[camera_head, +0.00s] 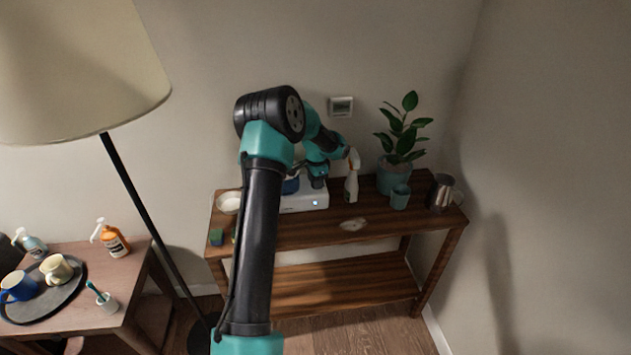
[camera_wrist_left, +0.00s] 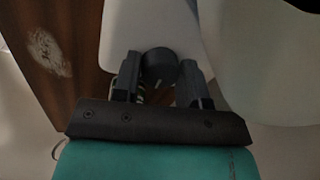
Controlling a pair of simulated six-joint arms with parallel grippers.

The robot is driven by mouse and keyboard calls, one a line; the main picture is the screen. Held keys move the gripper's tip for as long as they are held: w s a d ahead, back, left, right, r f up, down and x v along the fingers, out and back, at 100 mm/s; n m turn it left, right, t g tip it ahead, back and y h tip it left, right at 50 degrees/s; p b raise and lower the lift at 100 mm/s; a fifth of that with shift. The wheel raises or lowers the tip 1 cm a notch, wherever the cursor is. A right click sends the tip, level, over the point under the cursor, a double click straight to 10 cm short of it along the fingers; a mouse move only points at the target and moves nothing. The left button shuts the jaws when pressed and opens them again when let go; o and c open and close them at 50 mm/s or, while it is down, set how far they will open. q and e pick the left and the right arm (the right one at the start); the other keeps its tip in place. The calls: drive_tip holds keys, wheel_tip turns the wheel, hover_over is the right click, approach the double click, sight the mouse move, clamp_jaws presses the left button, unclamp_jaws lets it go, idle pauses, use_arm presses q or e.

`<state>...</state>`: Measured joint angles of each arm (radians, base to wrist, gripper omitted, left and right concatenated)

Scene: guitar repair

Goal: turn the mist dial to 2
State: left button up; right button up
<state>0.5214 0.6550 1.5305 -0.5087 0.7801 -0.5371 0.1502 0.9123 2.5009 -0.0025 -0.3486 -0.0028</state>
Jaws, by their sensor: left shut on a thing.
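The mist dial (camera_wrist_left: 159,63) is a dark round knob on a white device, seen in the left wrist view. My left gripper (camera_wrist_left: 161,76) has one finger on each side of the knob and is shut on it. In the head view the white device (camera_head: 306,199) stands on the wooden shelf, with a small bluish light on its front. My left gripper (camera_head: 318,178) is over its top there. The dial's number and pointer cannot be read. My right gripper is not in view.
A white spray bottle (camera_head: 352,178), a potted plant (camera_head: 391,176), a teal cup (camera_head: 400,197) and a metal jug (camera_head: 441,192) stand right of the device on the shelf (camera_head: 385,225). A white bowl (camera_head: 229,202) is at its left. A floor lamp (camera_head: 140,195) stands farther left.

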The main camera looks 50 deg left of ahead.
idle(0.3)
use_arm(q)
drive_tip(key=o, duration=0.6)
drive_tip(key=shift+o, duration=0.2)
drive_tip(key=shift+r, duration=0.15)
wheel_tip(320, 180, up, 17)
drive_tip(key=d, duration=0.1)
drive_tip(key=shift+s+d, duration=0.15)
drive_tip(key=shift+s, duration=0.05)
